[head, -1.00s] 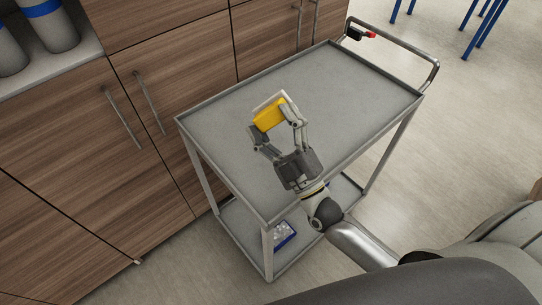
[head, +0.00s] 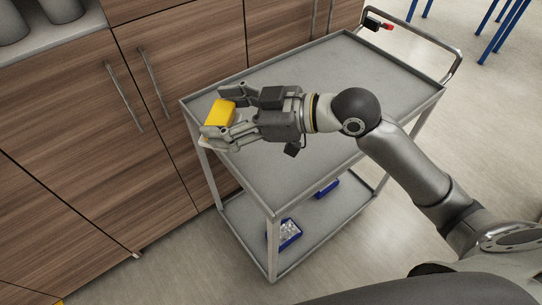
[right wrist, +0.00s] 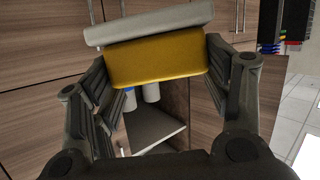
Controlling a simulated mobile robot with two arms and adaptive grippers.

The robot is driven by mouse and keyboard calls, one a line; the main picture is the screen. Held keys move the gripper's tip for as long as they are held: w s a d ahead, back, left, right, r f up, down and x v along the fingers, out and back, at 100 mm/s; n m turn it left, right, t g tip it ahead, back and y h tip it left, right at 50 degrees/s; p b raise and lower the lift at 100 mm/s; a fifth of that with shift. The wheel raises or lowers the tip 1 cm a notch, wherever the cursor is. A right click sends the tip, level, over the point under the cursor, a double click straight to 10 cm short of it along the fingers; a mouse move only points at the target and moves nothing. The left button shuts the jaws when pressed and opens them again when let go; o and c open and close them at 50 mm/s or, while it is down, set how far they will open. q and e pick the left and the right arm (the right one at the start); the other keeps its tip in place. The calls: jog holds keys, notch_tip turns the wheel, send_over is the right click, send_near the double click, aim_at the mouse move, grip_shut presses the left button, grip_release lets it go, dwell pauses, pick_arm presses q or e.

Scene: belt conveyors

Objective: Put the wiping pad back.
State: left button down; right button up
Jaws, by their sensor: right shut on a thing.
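The wiping pad (head: 219,112) is a yellow block with a whitish-grey layer on one face. My right gripper (head: 222,118) is shut on it and holds it near the left edge of the cart's top tray. In the right wrist view the pad (right wrist: 156,58) sits between the two fingers, yellow side toward the camera and grey layer along its upper edge. Part of the pad is hidden by the fingers in the head view. My left gripper is not in view.
A grey metal cart (head: 300,187) has an empty top tray and a lower shelf with blue boxes (head: 290,234). Wooden cabinets (head: 110,150) stand on the left, with a counter (head: 52,45) holding grey containers (head: 62,10). Blue-legged furniture (head: 505,30) is at the top right.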

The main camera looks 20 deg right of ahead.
jog(key=w+d+f, duration=0.1)
jog(key=d+f, duration=0.2)
jog(key=w+d+f+g, duration=0.1)
jog(key=d+f, duration=0.3)
jog(key=w+d+f+g, duration=0.1)
jog(key=w+d+f, duration=0.1)
jog(key=d+f, duration=0.1)
jog(key=shift+d+f, duration=0.2)
jog(key=shift+f, duration=0.35)
jog(key=shift+w+d+f, duration=0.2)
jog(key=shift+d+f, duration=0.1)
jog(key=shift+f, duration=0.15)
notch_tip(320, 180, down, 2)
jog(key=shift+f, duration=0.55)
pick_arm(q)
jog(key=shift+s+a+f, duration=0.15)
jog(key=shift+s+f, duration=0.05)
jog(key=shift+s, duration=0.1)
